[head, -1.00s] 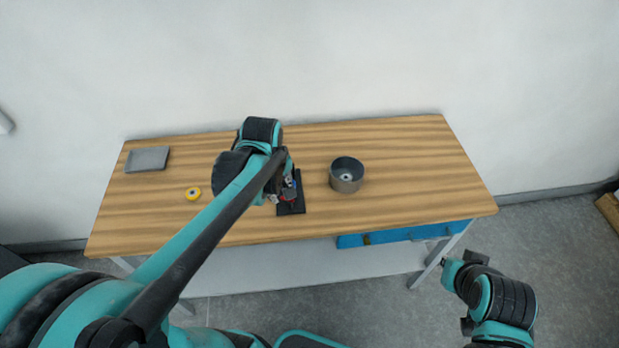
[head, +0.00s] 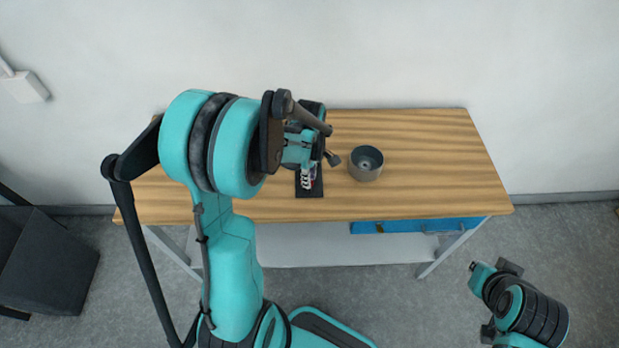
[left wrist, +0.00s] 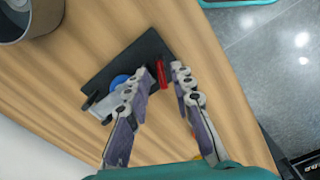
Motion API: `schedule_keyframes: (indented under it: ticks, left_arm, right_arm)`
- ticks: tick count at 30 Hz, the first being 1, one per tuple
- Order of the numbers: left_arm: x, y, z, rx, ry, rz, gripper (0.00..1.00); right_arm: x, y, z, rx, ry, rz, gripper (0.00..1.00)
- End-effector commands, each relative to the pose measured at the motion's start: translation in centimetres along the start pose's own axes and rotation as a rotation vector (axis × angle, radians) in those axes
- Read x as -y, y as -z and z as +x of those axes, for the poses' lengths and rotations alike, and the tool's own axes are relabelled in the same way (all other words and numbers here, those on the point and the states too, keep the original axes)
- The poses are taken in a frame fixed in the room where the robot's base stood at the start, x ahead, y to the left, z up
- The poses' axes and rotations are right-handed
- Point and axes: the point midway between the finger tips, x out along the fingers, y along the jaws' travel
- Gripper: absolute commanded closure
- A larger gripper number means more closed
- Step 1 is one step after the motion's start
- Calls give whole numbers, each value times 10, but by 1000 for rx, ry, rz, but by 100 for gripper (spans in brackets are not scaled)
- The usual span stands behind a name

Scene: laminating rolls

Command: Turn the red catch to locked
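A black plate (head: 310,189) lies near the table's front edge. In the left wrist view the plate (left wrist: 125,62) carries the narrow red catch (left wrist: 162,75), a blue knob (left wrist: 118,81) and a grey part (left wrist: 106,105).
A grey round cup (head: 366,170) stands on the table just right of the plate. A blue drawer (head: 440,226) sits under the front edge. The table's right side (head: 440,160) is clear. My left arm covers much of the table's left side.

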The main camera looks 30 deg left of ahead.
Motion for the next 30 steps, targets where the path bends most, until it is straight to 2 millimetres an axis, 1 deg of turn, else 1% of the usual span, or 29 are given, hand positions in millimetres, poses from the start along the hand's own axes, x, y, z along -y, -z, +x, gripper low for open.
schedule_keyframes:
  ticks: [8,11,23,30]
  left_arm:
    - [0,0,2,0,0,1,77]
    - [0,0,2,0,0,1,100]
    - [0,0,2,0,-1,17,100]
    - [0,0,2,0,-1,119,100]
  right_arm:
    - [0,0,0,0,0,0,100]
    - [0,0,0,0,0,0,100]
    - [0,0,1,0,0,0,100]
    - [0,-2,3,0,0,0,100]
